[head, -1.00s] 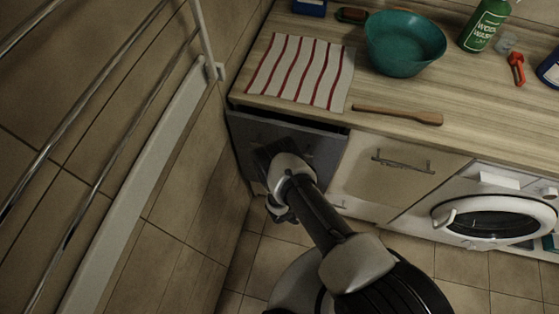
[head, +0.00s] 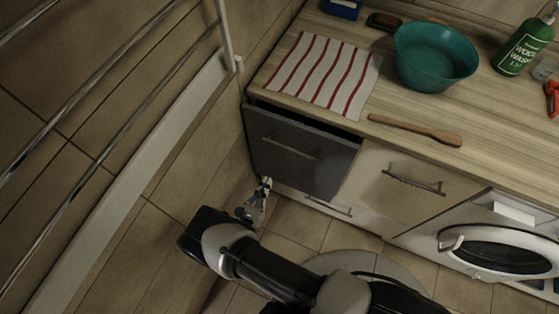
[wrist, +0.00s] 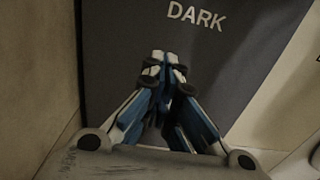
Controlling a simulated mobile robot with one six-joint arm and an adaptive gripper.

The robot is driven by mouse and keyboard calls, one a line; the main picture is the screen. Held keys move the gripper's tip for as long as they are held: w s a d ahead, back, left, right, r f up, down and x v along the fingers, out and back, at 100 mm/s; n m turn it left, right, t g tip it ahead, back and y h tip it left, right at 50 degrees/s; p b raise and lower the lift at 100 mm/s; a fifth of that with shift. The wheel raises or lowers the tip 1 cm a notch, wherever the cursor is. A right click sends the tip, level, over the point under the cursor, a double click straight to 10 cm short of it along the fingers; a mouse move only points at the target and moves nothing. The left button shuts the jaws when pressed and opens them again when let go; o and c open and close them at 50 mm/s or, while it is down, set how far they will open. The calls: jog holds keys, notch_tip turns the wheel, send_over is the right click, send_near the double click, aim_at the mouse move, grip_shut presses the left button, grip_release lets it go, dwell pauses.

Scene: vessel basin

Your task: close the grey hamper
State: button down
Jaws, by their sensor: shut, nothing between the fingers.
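The grey hamper (head: 290,160) is a dark grey tilt-out front under the left end of the counter. Its bar handle (head: 291,147) runs across it. Its top edge leans out from the counter, and a dark gap shows behind it. In the wrist view the grey front (wrist: 225,50) bears the word DARK. My gripper (head: 266,183) is at the hamper's lower left edge, with its fingers shut and empty. In the wrist view the fingertips (wrist: 165,60) point at the grey front; whether they touch it I cannot tell.
A tiled wall with a towel rail (head: 90,165) stands close on the left. A cream front (head: 400,190) and a washing machine (head: 500,247) are to the right. The counter holds a striped cloth (head: 322,75), a teal basin (head: 435,55) and a wooden spatula (head: 415,130).

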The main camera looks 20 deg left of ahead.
aim_at(282, 154)
jog(key=w, duration=0.3)
jog(key=w+b, duration=0.1)
jog(key=w, duration=0.3)
jog(key=w+d, duration=0.1)
jog(key=w, duration=0.2)
jog(key=shift+w, duration=0.25)
